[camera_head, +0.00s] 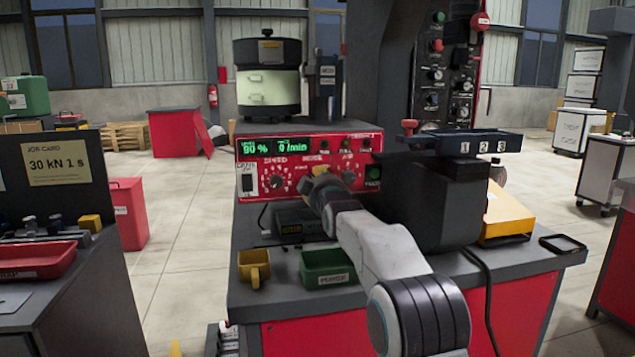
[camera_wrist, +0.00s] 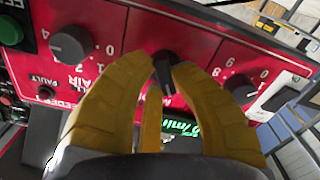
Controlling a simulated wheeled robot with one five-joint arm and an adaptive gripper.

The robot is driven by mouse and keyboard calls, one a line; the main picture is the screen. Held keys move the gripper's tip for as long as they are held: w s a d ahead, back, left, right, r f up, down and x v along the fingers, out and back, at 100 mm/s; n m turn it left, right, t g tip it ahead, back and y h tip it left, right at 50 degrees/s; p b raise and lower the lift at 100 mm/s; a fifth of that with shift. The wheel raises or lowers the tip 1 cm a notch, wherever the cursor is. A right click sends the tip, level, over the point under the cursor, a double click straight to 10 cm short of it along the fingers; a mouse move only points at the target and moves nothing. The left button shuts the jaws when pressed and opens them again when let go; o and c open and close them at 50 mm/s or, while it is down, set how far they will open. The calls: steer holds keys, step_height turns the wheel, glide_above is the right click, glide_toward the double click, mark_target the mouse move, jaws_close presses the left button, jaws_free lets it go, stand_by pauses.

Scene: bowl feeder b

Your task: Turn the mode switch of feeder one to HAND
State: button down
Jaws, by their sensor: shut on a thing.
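The red control panel of the feeder (camera_head: 300,141) faces me on the bench in the head view. My gripper (camera_head: 320,178) is at the middle of this panel, under the MODE lettering, and covers the switch there. In the wrist view, my gripper (camera_wrist: 164,78) has its yellow fingers closed around the dark mode switch (camera_wrist: 165,60). The switch sits between the AIR knob (camera_wrist: 70,43) and the speed knob (camera_wrist: 240,88). The fingers hide the switch's position labels, so I cannot tell which mode it points to. The panel display (camera_head: 285,146) reads 80 % and 0 /min.
The feeder bowl (camera_head: 268,82) stands above the panel. A green bin (camera_head: 326,268) and a yellow cup (camera_head: 254,267) stand on the bench below it. A dark block with a numbered tray (camera_head: 462,143) stands close to the right of my arm.

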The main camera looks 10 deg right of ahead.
steer(key=shift+a+r+n, duration=0.1)
steer(key=shift+r+n, duration=0.1)
steer(key=shift+n, duration=1)
steer(key=c, duration=1.1)
jaws_free()
steer(key=shift+f, duration=0.1)
steer(key=shift+o, duration=0.2)
steer(key=s, duration=1.2)
